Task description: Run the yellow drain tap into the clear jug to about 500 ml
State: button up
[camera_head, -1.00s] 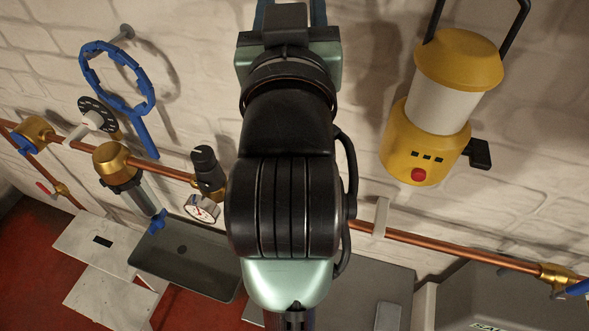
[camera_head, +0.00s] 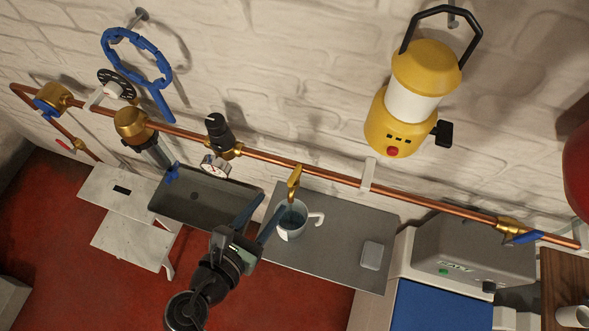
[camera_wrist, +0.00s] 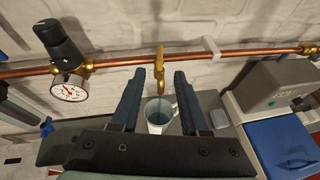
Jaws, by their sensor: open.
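The yellow drain tap (camera_head: 294,183) hangs from the copper pipe with its spout downward; it also shows in the wrist view (camera_wrist: 160,66). The clear jug (camera_head: 291,226) stands upright on a grey shelf under the tap, its pale handle to the right. The jug in the wrist view (camera_wrist: 158,125) holds bluish liquid; I cannot read its level or make out a stream. My gripper (camera_head: 274,202) is open and empty. In the wrist view its dark fingertips (camera_wrist: 160,74) are on either side of the tap in the picture; contact cannot be told.
The grey shelf (camera_head: 345,225) carries a small grey block (camera_head: 372,255). A dark basin (camera_head: 200,203) lies left, below a pressure gauge (camera_head: 214,166) and black-capped valve (camera_head: 218,132). A yellow lantern (camera_head: 412,98) hangs above right. A grey machine (camera_head: 465,255) stands right.

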aim_at(293, 176)
jog(key=shift+n, duration=0.3)
jog(key=p+x, duration=0.2)
jog(key=x, duration=1)
jog(key=shift+w+d+f, duration=0.2)
grip_shut()
